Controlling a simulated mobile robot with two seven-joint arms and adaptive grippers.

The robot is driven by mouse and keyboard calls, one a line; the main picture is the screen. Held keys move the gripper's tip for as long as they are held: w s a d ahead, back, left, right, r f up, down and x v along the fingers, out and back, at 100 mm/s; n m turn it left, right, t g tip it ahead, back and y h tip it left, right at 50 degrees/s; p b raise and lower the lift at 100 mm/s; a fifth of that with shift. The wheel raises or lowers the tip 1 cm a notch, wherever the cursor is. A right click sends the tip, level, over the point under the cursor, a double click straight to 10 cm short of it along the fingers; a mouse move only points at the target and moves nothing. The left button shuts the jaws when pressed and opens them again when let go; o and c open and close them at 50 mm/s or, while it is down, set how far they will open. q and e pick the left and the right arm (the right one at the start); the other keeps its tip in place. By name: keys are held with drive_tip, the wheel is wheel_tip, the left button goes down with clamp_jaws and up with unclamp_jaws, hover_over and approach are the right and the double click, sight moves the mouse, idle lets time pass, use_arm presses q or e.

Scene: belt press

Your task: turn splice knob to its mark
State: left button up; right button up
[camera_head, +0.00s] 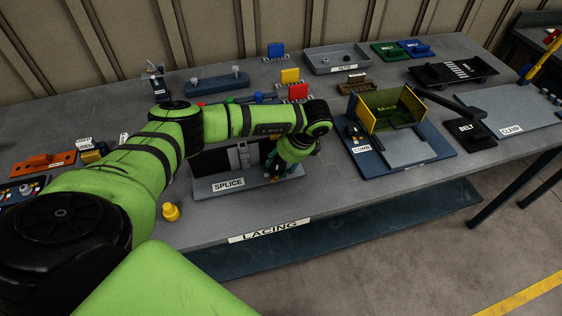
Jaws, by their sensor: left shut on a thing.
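The splice station (228,185) is a grey plate with an upright dark panel and a "SPLICE" label, near the front edge of the table. My left arm reaches over it from the left. My left gripper (276,173) points down at the right end of the station and is shut on a small part there, which I take to be the splice knob. The fingers and wrist hide the knob and its mark, so its angle cannot be read. My right gripper is not in view.
The comb station (436,150) with yellow guards stands just right of the splice station. A small yellow piece (170,211) stands at the front left. A grey tray (318,66) and coloured blocks lie behind. The front strip by the "LACING" label (270,229) is clear.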

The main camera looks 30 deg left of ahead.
use_arm(q)
drive_tip(key=shift+d, duration=0.1)
drive_tip(key=m+t+b, duration=0.1)
drive_tip(key=m, duration=0.2)
drive_tip(key=shift+s+f, duration=0.1)
drive_tip(key=shift+f, duration=0.05)
drive_tip(key=shift+s+f+m+t+b, duration=0.1)
drive_tip(key=shift+m+t+b, duration=0.4)
drive_tip(key=shift+m+b, duration=0.3)
drive_tip(key=m+b, duration=0.2)
drive_tip(key=m+t+h+b, duration=0.1)
drive_tip(key=m+b, duration=0.1)
drive_tip(key=m+t+b, duration=0.1)
drive_tip(key=m+b, duration=0.1)
drive_tip(key=shift+s+f, duration=0.1)
drive_tip(key=shift+s, duration=0.15)
drive_tip(key=shift+s+m+h+b, duration=0.1)
drive_tip(key=shift+m+h+b, duration=0.5)
drive_tip(key=shift+m+b, duration=0.75)
drive_tip(key=o, duration=1.1)
drive_tip(key=shift+r, duration=0.3)
drive_tip(key=shift+a, duration=0.25)
